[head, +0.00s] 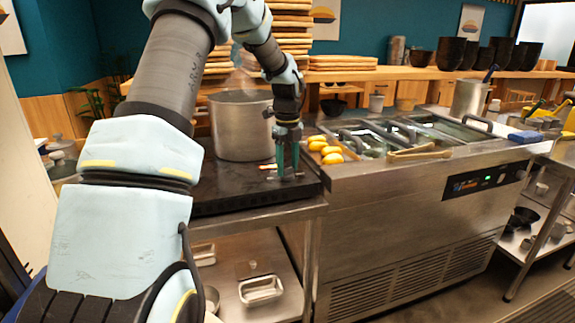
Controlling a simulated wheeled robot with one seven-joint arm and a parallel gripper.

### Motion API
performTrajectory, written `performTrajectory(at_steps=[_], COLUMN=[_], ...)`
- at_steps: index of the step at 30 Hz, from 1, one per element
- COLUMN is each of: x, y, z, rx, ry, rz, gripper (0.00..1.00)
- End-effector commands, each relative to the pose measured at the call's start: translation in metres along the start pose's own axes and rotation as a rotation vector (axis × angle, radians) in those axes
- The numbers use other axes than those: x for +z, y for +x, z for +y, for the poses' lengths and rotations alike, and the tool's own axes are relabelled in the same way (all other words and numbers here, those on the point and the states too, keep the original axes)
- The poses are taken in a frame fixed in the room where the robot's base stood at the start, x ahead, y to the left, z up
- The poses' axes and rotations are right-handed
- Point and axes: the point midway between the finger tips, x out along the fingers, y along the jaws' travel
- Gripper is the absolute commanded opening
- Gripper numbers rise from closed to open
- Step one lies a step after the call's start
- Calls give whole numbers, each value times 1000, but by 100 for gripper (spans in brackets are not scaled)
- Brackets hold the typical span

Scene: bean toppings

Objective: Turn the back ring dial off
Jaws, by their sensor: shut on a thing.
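The black cooktop (228,194) stands at the middle left on a steel stand. A large steel pot (240,128) sits on it, left of my gripper. My gripper (287,174) points down at the right end of the cooktop, its green fingers shut on a small metal dial (288,179) low on the cooktop surface. The fingers hide most of the dial, so its setting cannot be read. A small orange-and-white mark shows just left of the fingers. I cannot tell any other dial apart.
A steel topping counter (420,185) adjoins the cooktop on the right. Yellow items (326,150) and tongs (420,152) lie on top. Stacked flat breads or boards (292,30) rise behind. Dark bowls (480,56) line the back shelf. Metal trays (261,289) sit below.

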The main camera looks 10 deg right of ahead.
Motion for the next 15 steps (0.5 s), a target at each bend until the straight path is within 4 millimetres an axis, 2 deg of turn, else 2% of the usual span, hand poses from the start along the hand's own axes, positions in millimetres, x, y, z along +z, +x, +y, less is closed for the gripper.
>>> performTrajectory(at_steps=[8, 15], x=[0, 1], y=[0, -1], z=[0, 0], rx=[1, 1], ry=[-16, -112], rz=[0, -1], gripper=[0, 0])
